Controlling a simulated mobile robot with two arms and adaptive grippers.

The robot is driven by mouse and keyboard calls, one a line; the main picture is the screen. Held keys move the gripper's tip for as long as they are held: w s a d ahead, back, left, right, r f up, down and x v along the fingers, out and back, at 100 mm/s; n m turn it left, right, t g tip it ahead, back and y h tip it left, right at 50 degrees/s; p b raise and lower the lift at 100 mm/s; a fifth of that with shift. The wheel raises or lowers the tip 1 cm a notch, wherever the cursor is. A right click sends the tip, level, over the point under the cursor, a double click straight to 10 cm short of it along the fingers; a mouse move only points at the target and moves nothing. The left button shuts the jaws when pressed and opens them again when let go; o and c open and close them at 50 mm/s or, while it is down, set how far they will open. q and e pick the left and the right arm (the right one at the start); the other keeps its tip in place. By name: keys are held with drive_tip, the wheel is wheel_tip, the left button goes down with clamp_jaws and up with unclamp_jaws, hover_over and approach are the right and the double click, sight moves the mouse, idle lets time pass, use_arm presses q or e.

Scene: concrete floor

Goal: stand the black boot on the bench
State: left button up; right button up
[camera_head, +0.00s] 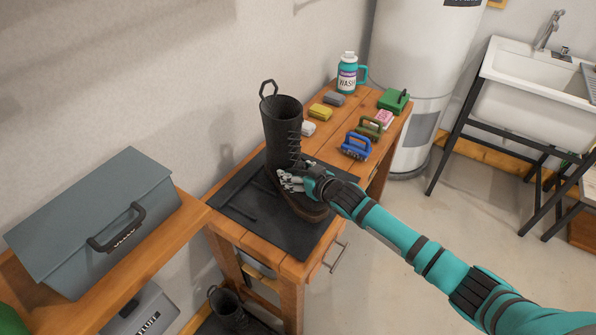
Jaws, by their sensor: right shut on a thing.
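The tall black lace-up boot (281,128) is upright over the black mat on the wooden bench (292,268), its toe toward the front. My right gripper (288,181) comes in from the right and is shut on the boot low at its front, near the instep. The fingers hide part of the boot's foot. I cannot tell whether the sole fully touches the mat. A second black boot (230,312) is on a dark surface below, left of the bench leg. My left gripper is not in view.
Brushes (356,146), a yellow sponge (320,112) and a teal wash bottle (347,74) occupy the bench's back. A grey toolbox (95,222) sits on a wooden surface at left. A white tank (420,70) and sink (530,80) stand behind right. Floor at right front is clear.

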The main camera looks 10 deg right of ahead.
drive_tip(key=shift+w, duration=0.1)
drive_tip(key=o, duration=1.2)
drive_tip(key=shift+f, duration=0.25)
drive_tip(key=o, duration=0.5)
drive_tip(key=shift+r, duration=0.1)
drive_tip(key=shift+r, duration=0.15)
drive_tip(key=v, duration=1.2)
drive_tip(key=shift+r, duration=0.35)
